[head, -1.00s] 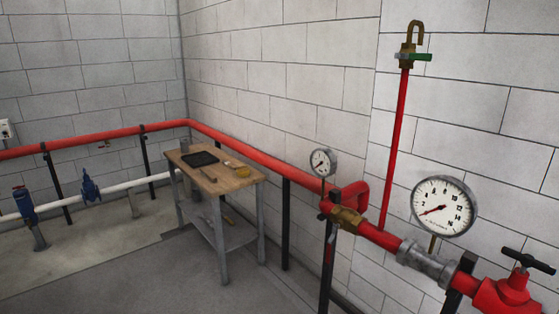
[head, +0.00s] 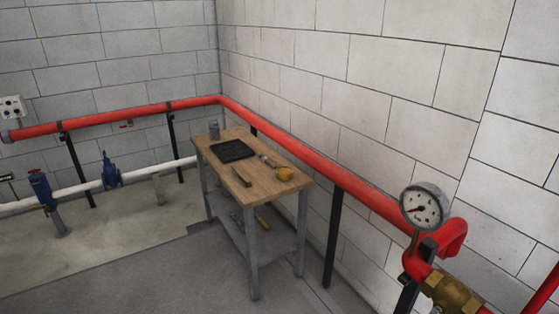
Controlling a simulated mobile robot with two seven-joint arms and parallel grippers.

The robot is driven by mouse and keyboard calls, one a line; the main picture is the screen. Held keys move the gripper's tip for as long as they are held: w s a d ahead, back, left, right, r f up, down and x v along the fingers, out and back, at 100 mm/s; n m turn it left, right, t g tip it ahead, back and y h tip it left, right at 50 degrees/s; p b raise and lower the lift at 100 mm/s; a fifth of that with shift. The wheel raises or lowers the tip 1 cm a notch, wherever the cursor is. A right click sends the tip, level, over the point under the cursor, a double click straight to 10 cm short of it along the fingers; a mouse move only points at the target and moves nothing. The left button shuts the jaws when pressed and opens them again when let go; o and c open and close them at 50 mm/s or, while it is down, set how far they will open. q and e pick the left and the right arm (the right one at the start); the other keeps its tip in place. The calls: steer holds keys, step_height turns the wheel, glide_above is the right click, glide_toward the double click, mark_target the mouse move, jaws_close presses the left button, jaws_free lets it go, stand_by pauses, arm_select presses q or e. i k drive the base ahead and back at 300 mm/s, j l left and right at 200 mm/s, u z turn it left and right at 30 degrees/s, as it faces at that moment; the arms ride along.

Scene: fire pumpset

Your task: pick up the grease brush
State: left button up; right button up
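A wooden-topped workbench (head: 215,143) stands ahead, near the wall corner. Several small items lie on it. A thin tool (head: 267,160) lies by its back edge, beside a yellow round object (head: 286,174). A dark narrow tool (head: 241,177) lies near the front edge. On the lower shelf (head: 270,243) lie a yellow-handled tool (head: 262,222) and a grey tool (head: 236,217). At this size I cannot tell which one is the grease brush. Neither of my grippers is in view.
A black tray (head: 233,151) and a grey cup (head: 214,130) are on the benchtop. A red pipe (head: 330,178) runs along the wall behind the bench. A gauge (head: 423,207) and brass fitting (head: 452,295) stand at right. Grey floor (head: 170,285) before the bench is clear.

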mark_target(264, 158)
steer(key=i+j, duration=0.1)
steer(key=i, duration=0.45)
steer(key=i+j, duration=0.1)
steer(key=i, duration=0.45)
steer(key=u, duration=4.4)
steer(key=z, duration=4.35)
